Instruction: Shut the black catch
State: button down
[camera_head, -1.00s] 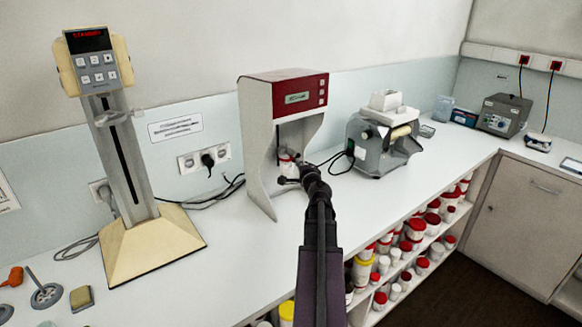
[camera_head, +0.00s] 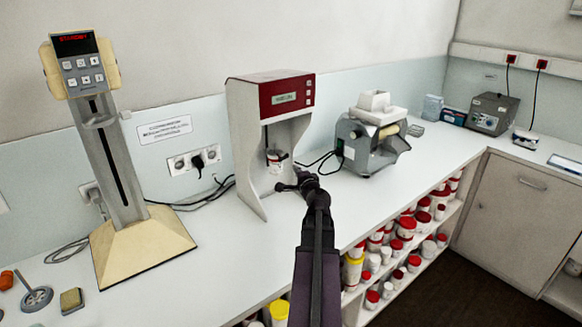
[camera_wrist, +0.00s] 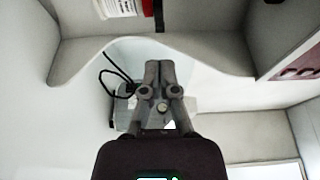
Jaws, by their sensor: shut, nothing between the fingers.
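The mill (camera_head: 243,140) is a pale cabinet with a dark red top front and an open bay. Inside the bay a small white jar (camera_head: 277,158) with red on it sits against the back, beside a dark upright strip (camera_head: 266,137). In the wrist view the jar (camera_wrist: 118,8) is at the top edge, with a black strip (camera_wrist: 158,14) beside it. I cannot tell for certain which dark part is the black catch. My gripper (camera_head: 283,187) is shut and empty, in front of the bay and apart from the jar. It also shows in the wrist view (camera_wrist: 158,66).
A cream-based column device (camera_head: 140,245) stands left on the white bench. A grey machine (camera_head: 368,145) stands right of the mill, with black cables between. Shelves of several red-lidded jars (camera_head: 405,228) lie under the bench. The bench between column device and mill is fairly clear.

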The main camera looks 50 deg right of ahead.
jog(key=s+a, duration=0.5)
jog(key=a, duration=0.1)
jog(key=shift+a, duration=0.1)
dwell(0.8)
